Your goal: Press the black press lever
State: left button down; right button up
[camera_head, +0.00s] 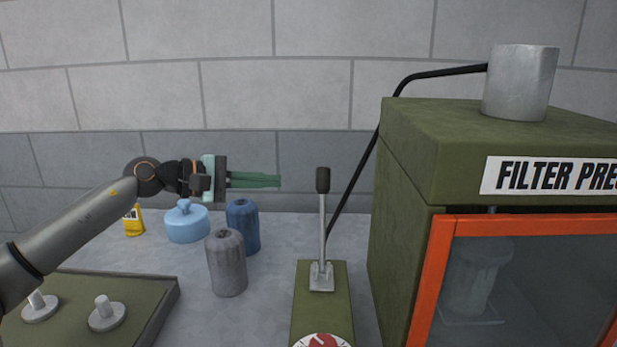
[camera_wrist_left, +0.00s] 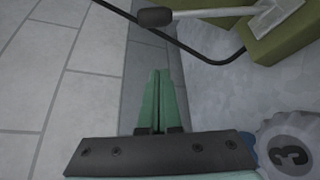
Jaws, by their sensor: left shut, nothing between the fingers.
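The black press lever (camera_head: 323,181) has a black knob on a thin metal rod and stands upright on a green base (camera_head: 322,300) in the head view. It also shows in the left wrist view (camera_wrist_left: 155,17), at the top, with its rod running right to the base. My left gripper (camera_head: 279,181) is shut and empty. Its green fingers point right toward the knob, at about the knob's height, with a gap between in the picture. In the left wrist view the fingertips (camera_wrist_left: 160,72) lie below the knob and apart from it. My right gripper is not in view.
A green filter press (camera_head: 403,200) with an orange-framed window stands at right, with a black hose (camera_head: 362,164) behind the lever. A grey canister (camera_head: 227,264), a blue canister (camera_head: 243,228), a light blue container (camera_head: 187,224) and a yellow item (camera_head: 134,222) stand below my left arm.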

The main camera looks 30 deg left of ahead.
aim_at(323, 220)
pick_arm(q)
jog(key=w+d+p, duration=0.4)
jog(key=d+p, duration=0.2)
jog(key=p, duration=0.2)
jog(key=shift+w+d, duration=0.3)
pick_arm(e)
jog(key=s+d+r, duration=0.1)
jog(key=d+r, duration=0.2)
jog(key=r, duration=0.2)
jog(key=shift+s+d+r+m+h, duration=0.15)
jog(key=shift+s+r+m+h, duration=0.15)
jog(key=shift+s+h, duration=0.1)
pick_arm(q)
jog(key=shift+f, duration=0.15)
